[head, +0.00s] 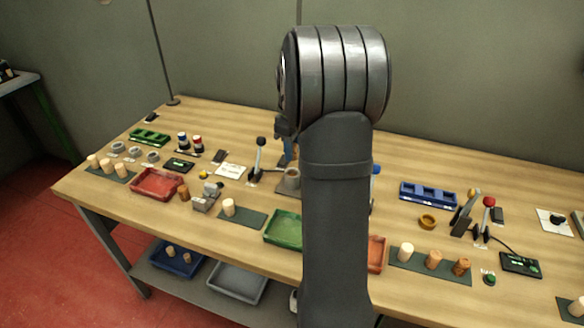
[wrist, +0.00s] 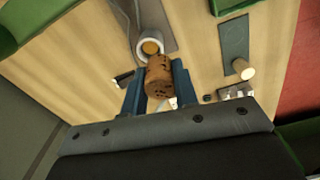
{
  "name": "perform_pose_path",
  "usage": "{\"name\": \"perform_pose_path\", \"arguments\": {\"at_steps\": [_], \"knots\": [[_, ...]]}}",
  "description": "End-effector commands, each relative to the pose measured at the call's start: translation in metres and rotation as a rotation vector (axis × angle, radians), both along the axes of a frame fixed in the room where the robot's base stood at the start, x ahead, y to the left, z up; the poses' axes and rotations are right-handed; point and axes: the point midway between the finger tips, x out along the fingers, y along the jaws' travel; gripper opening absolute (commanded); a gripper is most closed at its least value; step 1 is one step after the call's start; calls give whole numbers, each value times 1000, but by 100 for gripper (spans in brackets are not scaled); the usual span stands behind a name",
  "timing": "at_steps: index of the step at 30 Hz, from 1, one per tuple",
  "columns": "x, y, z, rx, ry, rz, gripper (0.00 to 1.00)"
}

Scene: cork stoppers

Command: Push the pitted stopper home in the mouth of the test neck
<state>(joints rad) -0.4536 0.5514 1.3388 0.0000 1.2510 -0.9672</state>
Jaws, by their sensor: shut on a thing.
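The pitted stopper (wrist: 159,78) is brown cork with dark pits. In the wrist view it sits between the two blue fingers of my gripper (wrist: 158,88), which are shut on it. The test neck (wrist: 149,45) is a pale ring with a tan inside, just beyond the stopper's far end. I cannot tell whether the stopper touches the mouth or is apart from it. In the head view the neck (head: 292,180) stands on the bench, partly hidden by my arm. A little blue of my gripper (head: 290,150) shows above it; the stopper is hidden there.
A green tray (head: 283,229) lies in front of the neck. A dark mat (head: 251,219) with a pale stopper (head: 229,207) is to its left, near a grey block (head: 206,198). A lever device (head: 257,160) stands close behind left. Another mat (head: 413,268) with several stoppers is right.

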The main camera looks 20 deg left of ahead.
Motion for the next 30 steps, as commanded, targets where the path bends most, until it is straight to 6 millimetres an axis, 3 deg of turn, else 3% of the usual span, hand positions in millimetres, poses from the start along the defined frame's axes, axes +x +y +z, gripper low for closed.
{"name": "perform_pose_path", "arguments": {"at_steps": [6,30], "knots": [[22,7,1,0,0,-9,6],[22,8,-56,2,-1,-9,6]]}}
